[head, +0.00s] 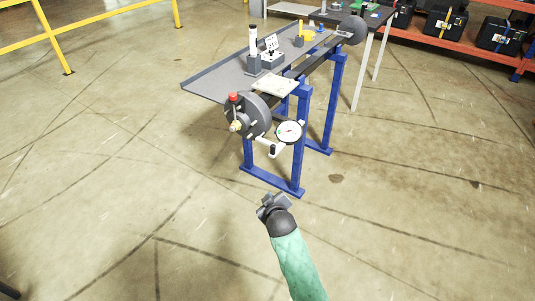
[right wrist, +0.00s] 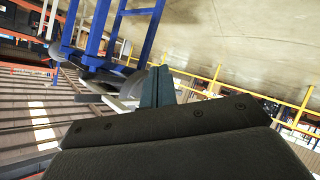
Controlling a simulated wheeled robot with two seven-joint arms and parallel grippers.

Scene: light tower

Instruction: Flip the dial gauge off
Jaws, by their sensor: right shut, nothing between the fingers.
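The dial gauge (head: 289,132), round with a white face and dark rim, is mounted at the near end of the blue-legged bench. A small white lever with a dark knob (head: 273,151) sits just below and left of it. My right gripper (head: 271,203) is in front of and below the gauge in the head view, apart from it, shut and empty. Its closed fingers also show in the right wrist view (right wrist: 158,88), with the blue frame beyond them. I cannot make out the gauge in the right wrist view. My left gripper is not in view.
A dark round flange (head: 252,115) with a red-capped fitting (head: 233,97) is left of the gauge. The grey bench top (head: 215,78) extends behind. Yellow railings (head: 62,45) stand back left, and an orange shelf with black cases (head: 445,22) back right. The floor in front is clear.

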